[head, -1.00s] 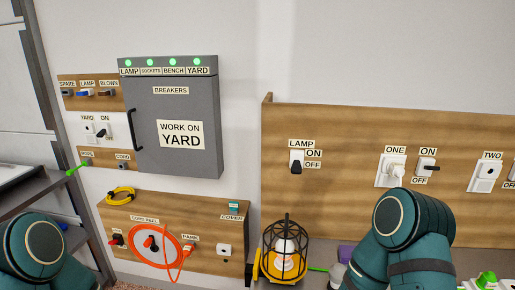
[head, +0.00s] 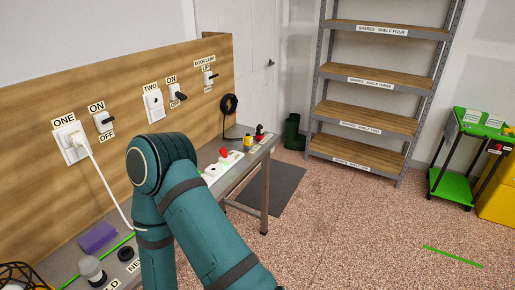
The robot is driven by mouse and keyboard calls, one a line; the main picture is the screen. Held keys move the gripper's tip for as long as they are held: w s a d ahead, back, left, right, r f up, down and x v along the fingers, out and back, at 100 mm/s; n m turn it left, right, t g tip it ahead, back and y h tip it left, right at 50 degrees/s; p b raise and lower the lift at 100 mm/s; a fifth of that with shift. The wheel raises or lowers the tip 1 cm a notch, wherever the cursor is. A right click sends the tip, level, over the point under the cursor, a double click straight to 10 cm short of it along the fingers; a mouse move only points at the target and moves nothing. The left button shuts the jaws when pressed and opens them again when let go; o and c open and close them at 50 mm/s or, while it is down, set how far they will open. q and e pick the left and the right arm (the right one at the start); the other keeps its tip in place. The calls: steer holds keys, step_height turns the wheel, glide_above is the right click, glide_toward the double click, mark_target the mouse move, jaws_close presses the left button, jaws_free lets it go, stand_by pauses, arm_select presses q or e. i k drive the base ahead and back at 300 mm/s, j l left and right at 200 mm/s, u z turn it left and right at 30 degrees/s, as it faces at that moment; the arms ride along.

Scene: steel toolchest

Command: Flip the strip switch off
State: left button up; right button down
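A white power strip (head: 215,171) lies on the workbench, partly hidden behind my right arm. A small red part (head: 224,153) shows at its far end; I cannot tell whether this is its switch or a plug. The strip switch's position is too small to make out. My teal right arm rises from the bottom centre in front of the bench, but its gripper is not visible. My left gripper is not in view.
Wall sockets ONE (head: 69,142) and TWO (head: 154,105) are on the wooden board; a white cable hangs from ONE. A purple block (head: 98,236) and caged lamp (head: 18,276) are at the near left. Shelves (head: 364,118) stand behind. The floor at right is mostly clear.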

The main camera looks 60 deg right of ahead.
mark_target(223, 150)
steer(key=l+z, duration=0.1)
steer(key=z, duration=1.6)
steer(key=i+l, duration=1)
steer(key=l, duration=0.2)
steer(key=u, duration=1.5)
